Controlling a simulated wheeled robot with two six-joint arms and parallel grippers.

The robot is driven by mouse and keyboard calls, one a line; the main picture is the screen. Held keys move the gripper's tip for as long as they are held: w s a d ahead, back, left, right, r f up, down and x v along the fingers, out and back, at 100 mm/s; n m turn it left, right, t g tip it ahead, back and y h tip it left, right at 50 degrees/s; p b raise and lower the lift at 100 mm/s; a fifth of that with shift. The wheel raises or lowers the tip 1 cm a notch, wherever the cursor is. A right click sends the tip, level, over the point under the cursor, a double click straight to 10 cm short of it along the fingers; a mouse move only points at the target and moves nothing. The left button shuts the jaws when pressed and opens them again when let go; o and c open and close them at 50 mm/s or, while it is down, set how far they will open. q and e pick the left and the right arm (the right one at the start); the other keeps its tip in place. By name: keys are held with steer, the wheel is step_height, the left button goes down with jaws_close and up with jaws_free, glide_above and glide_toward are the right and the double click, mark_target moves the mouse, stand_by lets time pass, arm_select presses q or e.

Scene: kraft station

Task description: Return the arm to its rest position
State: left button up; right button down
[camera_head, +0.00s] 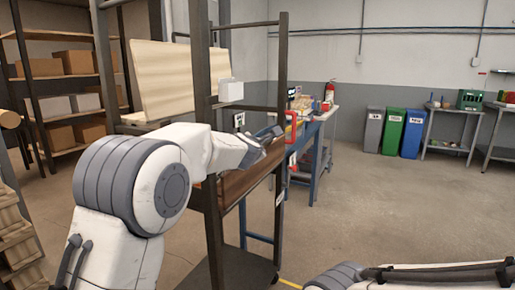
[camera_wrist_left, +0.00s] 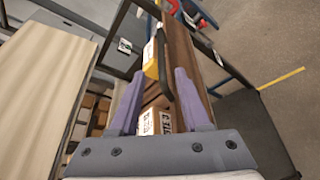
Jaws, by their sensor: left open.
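My left arm reaches in from the left in the head view, and its gripper (camera_head: 262,142) is at the dark-framed rack (camera_head: 213,225), over its brown wooden shelf (camera_head: 236,186). In the left wrist view the gripper (camera_wrist_left: 158,76) has its two purple-grey fingers apart. A cardboard box with a printed label (camera_wrist_left: 157,121) shows in the gap between them, and I cannot tell how far below it is. A yellow item with a black part (camera_wrist_left: 151,62) shows beyond the box. My right arm shows at the bottom right of the head view, but its gripper does not.
A large pale board (camera_head: 178,75) leans in the rack at the left. A small white box (camera_head: 231,90) is by the rack's upright. A blue-legged workbench (camera_head: 318,125) stands behind. Grey, green (camera_head: 392,131) and blue bins stand at the back. The floor to the right is clear.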

arm_select(q)
steer(key=s+a+f+m+g, duration=0.4)
steer(key=s+f+m, duration=0.45)
steer(key=s, duration=0.45)
steer(key=s+a+f+m+g+y, duration=0.1)
steer(key=s+a+f+m+g, duration=0.35)
steer(key=s+f+m, duration=0.65)
steer(key=s+a+f+m+g, duration=0.45)
steer(key=s+f, duration=0.35)
steer(key=s, duration=0.7)
steer(key=s+d+r+m+g, duration=0.1)
steer(key=s+d+r+m, duration=0.3)
steer(key=s+d, duration=0.3)
steer(key=s+d+r+m+g, duration=0.1)
steer(key=s+d+r+m, duration=0.25)
steer(key=s+d, duration=0.35)
step_height(320, 180, up, 19)
steer(key=p, duration=2)
steer(key=shift+a+h, duration=0.25)
steer(key=shift+h, duration=0.05)
steer(key=shift+m, duration=0.25)
